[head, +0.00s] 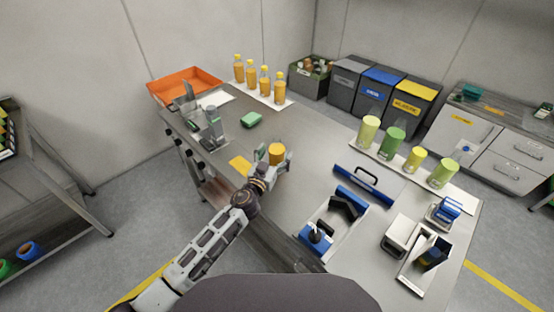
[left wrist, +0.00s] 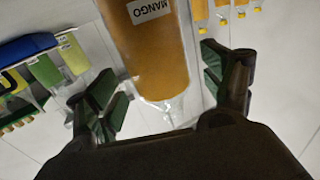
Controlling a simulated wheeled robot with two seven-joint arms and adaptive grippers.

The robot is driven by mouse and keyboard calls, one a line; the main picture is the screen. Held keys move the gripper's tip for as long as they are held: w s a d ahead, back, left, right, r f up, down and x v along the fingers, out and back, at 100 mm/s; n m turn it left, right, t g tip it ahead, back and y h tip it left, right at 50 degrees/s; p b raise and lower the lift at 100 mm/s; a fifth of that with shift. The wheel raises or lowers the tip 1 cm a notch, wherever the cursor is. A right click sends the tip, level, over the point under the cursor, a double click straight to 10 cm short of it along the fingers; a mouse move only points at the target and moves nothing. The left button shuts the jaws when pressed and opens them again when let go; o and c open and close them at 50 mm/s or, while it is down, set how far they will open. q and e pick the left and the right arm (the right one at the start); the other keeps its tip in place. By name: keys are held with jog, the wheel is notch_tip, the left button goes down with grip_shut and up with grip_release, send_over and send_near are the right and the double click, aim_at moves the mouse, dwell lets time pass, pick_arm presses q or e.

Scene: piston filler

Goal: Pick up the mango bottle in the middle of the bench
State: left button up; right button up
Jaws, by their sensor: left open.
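The mango bottle (head: 276,151) is an orange cylinder in the middle of the grey bench. In the left wrist view the bottle (left wrist: 155,45) shows a white label reading MANGO and a clear narrow end. My left gripper (head: 273,164) is at the bottle, on its near side. In the left wrist view the open fingers of my left gripper (left wrist: 160,82) are spread on either side of the bottle, with gaps visible. The bottle's foot is partly hidden by the gripper in the head view. My right gripper is not in view.
Several filled bottles (head: 265,81) stand at the back left beside an orange tray (head: 184,82). A blue-handled tool (head: 364,184) and green and yellow cylinders (head: 392,142) are to the right.

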pick_arm(q)
jog(key=shift+x, duration=0.95)
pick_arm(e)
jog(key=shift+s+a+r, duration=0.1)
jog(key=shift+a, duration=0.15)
pick_arm(q)
jog(key=shift+c, duration=0.5)
jog(key=c, duration=1.2)
jog(key=shift+c, duration=0.8)
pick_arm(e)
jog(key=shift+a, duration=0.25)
pick_arm(q)
jog(key=shift+r, duration=0.1)
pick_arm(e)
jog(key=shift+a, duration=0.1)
